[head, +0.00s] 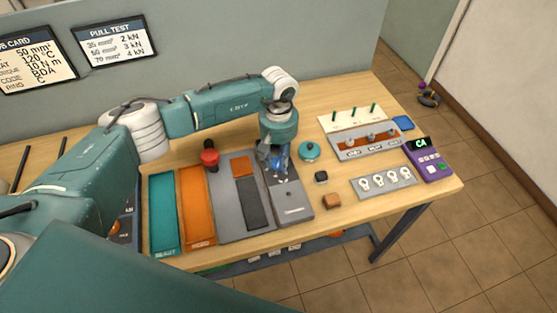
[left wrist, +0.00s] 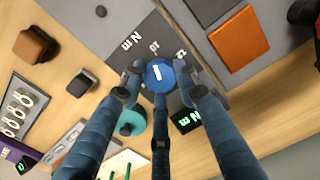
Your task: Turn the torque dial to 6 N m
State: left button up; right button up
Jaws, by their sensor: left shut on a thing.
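The torque dial is a blue knob (left wrist: 160,74) with a white pointer line, set on a grey panel (left wrist: 145,45) that carries the printing "N m" and "10". My left gripper (left wrist: 160,82) comes down on the dial from above, its fingers closed around the knob's sides. In the head view the left gripper (head: 271,160) stands over the grey unit (head: 291,203), and the dial there is mostly hidden. A small dark display (left wrist: 187,120) with green characters sits beside the dial; its number is partly covered by a finger. My right gripper is not seen.
A teal round object (head: 309,152), a black cube (head: 321,177) and a brown block (head: 332,201) lie to the right of the unit. A red-topped lever (head: 210,156) stands to the left. A purple device (head: 429,160) sits at the table's right end.

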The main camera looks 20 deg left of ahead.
pick_arm(q)
jog(key=n+b, duration=0.6)
jog(key=shift+w+f, duration=0.1)
jog(key=shift+f, duration=0.05)
jog(key=n+b, duration=0.2)
jog(key=shift+n, duration=0.4)
jog(key=n+b, duration=0.3)
jog(key=shift+n, duration=0.3)
jog(key=n+b, duration=0.3)
jog(key=n, duration=0.2)
jog(key=shift+r, duration=0.2)
jog(key=n+b, duration=0.1)
jog(key=n, duration=0.2)
jog(key=shift+n, duration=0.3)
jog(key=shift+r+n+b, duration=0.1)
jog(key=shift+n+b, duration=0.35)
jog(key=shift+n, duration=0.65)
jog(key=o, duration=1.2)
jog(key=shift+c, duration=0.2)
